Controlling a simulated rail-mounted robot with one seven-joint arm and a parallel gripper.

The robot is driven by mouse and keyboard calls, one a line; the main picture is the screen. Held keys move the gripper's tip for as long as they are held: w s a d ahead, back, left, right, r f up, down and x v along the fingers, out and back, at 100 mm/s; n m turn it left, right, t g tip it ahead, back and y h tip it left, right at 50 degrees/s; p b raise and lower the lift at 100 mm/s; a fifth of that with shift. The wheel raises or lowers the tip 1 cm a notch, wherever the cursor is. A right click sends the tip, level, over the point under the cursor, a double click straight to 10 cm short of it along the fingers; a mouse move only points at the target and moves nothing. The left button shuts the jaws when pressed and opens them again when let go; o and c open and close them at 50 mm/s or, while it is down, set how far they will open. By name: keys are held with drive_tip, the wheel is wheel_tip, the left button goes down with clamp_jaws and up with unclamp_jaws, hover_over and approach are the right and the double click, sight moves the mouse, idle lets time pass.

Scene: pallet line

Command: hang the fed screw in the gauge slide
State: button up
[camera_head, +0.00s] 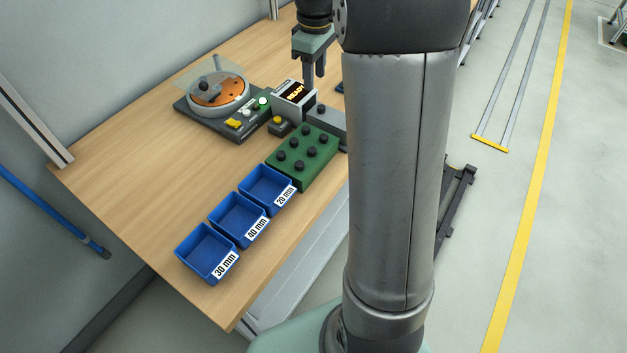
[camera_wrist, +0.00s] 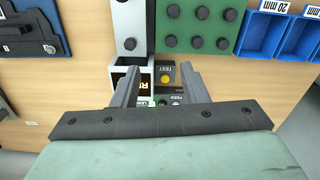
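My gripper (camera_head: 314,84) points down over the bench beside the gauge display (camera_head: 294,98). In the wrist view my gripper (camera_wrist: 159,70) has its two fingers spread apart with nothing visible between them. A grey gauge block (camera_head: 331,123) stands beside the display, with a dark round head on top. In the wrist view the grey block (camera_wrist: 130,15) shows this dark head (camera_wrist: 130,43) near its end. I cannot tell whether it is a screw hanging in the slide. The feeder bowl (camera_head: 218,91) stands at the left; no separate fed screw can be made out.
A green block (camera_head: 304,158) carries several black round heads. Blue bins marked 20 mm (camera_head: 266,184), 40 mm (camera_head: 237,216) and 30 mm (camera_head: 205,250) line the front. A yellow TEST button (camera_wrist: 166,79) lies beneath my fingers.

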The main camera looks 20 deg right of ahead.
drive_tip(key=s+a+f+m, duration=0.2)
drive_tip(key=s+a, duration=0.2)
drive_tip(key=s, duration=0.5)
drive_tip(key=s+a+f+m, duration=0.3)
drive_tip(key=s+a, duration=0.1)
drive_tip(key=s, duration=0.5)
drive_tip(key=s+a+f+m, duration=0.2)
drive_tip(key=s+a, duration=0.2)
drive_tip(key=s, duration=0.5)
drive_tip(key=shift+a+f, duration=0.15)
drive_tip(key=shift+a, duration=0.25)
